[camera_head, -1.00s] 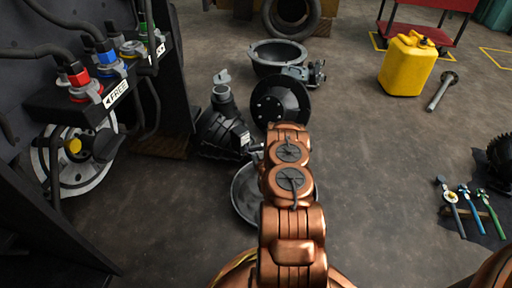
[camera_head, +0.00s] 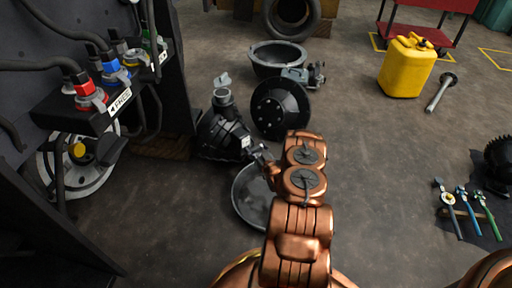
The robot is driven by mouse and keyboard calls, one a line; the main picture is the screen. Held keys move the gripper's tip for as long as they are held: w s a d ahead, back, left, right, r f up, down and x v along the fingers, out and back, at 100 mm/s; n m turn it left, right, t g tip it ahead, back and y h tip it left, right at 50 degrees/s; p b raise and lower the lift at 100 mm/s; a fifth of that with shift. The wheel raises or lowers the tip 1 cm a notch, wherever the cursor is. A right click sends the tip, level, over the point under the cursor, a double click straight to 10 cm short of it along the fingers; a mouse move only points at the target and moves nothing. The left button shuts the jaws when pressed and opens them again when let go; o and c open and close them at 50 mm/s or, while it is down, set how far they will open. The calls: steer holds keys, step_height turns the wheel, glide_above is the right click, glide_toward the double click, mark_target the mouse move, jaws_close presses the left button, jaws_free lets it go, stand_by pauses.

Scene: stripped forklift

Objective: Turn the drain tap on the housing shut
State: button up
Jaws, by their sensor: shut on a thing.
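The dark housing (camera_head: 222,132) sits on the floor left of centre, with a round grey neck and lever-like piece (camera_head: 223,90) on top and a small white tag (camera_head: 246,142) on its right side. My gripper (camera_head: 258,153) is at the housing's lower right side, reaching in from the right. It is shut on a small part there, at the place of the drain tap. The tap is too small and too covered by my gripper to make out its angle. My copper-coloured arm comes up from the bottom centre.
A shallow grey pan (camera_head: 248,203) lies under my gripper. A black disc (camera_head: 278,108) and a grey bowl-shaped casing (camera_head: 277,58) stand behind. A dark panel with coloured hose couplings (camera_head: 88,92) is at the left.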

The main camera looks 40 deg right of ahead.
steer(key=shift+w+n+t+y, duration=0.2)
steer(key=shift+n+y, duration=0.45)
steer(key=shift+y, duration=0.25)
steer(key=shift+w+n+t+y, duration=0.1)
steer(key=shift+n+t+y, duration=0.1)
steer(key=shift+n+y, duration=0.85)
steer(key=shift+y, duration=0.45)
steer(key=o, duration=1.2)
steer(key=shift+c, duration=0.2)
steer(key=shift+s, duration=0.1)
steer(key=s, duration=1.2)
steer(key=shift+a, duration=0.15)
steer(key=shift+w, duration=0.1)
